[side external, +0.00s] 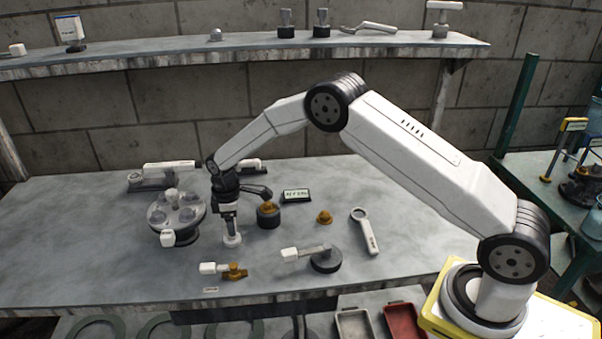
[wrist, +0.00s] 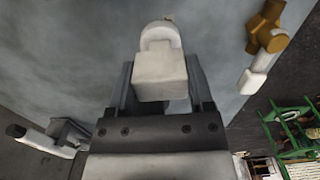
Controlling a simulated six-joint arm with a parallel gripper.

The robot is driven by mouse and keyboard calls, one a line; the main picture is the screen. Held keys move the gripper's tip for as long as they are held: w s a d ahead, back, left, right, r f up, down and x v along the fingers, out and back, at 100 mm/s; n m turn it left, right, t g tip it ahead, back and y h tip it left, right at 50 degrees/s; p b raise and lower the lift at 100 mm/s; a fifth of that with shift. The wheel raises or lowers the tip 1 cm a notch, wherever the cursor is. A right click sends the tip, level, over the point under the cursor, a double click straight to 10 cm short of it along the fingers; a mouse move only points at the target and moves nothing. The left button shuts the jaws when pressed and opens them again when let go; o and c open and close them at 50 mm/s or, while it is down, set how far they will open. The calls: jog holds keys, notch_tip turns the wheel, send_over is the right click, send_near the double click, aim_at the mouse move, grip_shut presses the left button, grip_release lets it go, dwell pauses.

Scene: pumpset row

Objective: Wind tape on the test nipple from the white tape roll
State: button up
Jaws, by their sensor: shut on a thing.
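My gripper (side external: 229,222) points down over the bench, left of centre. In the wrist view its two fingers (wrist: 161,88) are closed on a pale block (wrist: 160,70) joined to a white rounded end. This held piece looks like the white tape roll; its white lower end (side external: 232,240) shows just under the fingers, close to the bench top. I cannot tell whether it touches the bench. A brass-coloured fitting (side external: 268,207) in a dark round holder (side external: 268,219) stands just right of the gripper. It may be the test nipple, but I cannot be sure.
A round grey fixture (side external: 172,213) stands left of the gripper. In front lie a brass valve (side external: 235,272) with a white handle and a white-handled tool on a dark disc (side external: 326,262). A small brass piece (side external: 324,217) and a white ring-ended tool (side external: 366,232) lie right.

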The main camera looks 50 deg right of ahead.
jog(key=shift+r, duration=0.1)
jog(key=shift+r, duration=4.95)
jog(key=shift+d, duration=0.1)
jog(key=w+d+r, duration=0.2)
jog(key=d+r, duration=0.1)
jog(key=d, duration=0.9)
jog(key=shift+d, duration=0.15)
jog(key=shift+f, duration=0.1)
